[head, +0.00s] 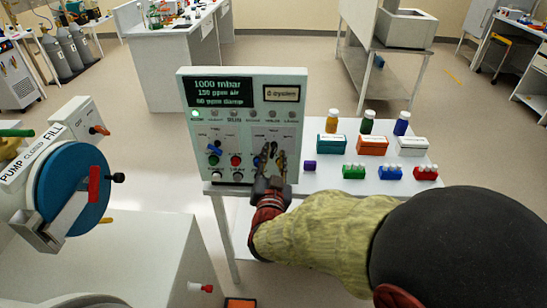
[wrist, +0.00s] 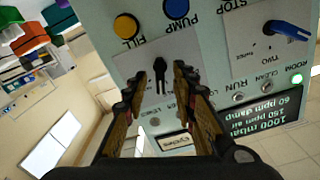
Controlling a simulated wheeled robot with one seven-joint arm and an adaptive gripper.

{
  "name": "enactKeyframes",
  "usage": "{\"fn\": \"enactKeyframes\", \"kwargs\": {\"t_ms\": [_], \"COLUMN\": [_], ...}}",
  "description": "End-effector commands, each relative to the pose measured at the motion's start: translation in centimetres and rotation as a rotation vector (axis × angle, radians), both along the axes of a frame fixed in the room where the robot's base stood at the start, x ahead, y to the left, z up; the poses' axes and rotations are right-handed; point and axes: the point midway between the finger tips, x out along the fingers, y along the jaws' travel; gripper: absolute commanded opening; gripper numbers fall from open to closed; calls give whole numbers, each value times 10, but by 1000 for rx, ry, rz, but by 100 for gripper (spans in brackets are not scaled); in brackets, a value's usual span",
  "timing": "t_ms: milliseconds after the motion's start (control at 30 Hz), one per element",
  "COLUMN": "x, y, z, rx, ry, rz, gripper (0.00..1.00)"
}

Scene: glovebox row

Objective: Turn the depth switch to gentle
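The control box (head: 243,78) stands upright on a white table in the head view. A small black switch (wrist: 160,70) sits on a grey plate of its panel; I take it for the depth switch, but its labels are too small to read. My gripper (head: 270,158) is in front of the panel's lower right and hides most of that plate in the head view. In the wrist view, turned upside down, my gripper (wrist: 156,82) is open, one finger on each side of the black switch. I cannot tell whether they touch it.
A blue lever switch (wrist: 290,30) and yellow and blue buttons show beside it in the wrist view. The box's screen (head: 212,89) reads 1000 mbar. Right of the box stand capped bottles (head: 367,122) and coloured racks (head: 354,171). A blue round hatch (head: 75,182) is at left.

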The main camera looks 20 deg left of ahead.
Motion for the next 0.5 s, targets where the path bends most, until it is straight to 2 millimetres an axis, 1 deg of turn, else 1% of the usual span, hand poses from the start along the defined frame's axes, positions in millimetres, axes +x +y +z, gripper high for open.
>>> {"fn": "enactKeyframes", "kwargs": {"t_ms": [167,500], "x": [0,0], "y": [0,0], "z": [0,0], "rx": [0,0], "ry": [0,0], "rz": [0,0], "gripper": [27,7]}}
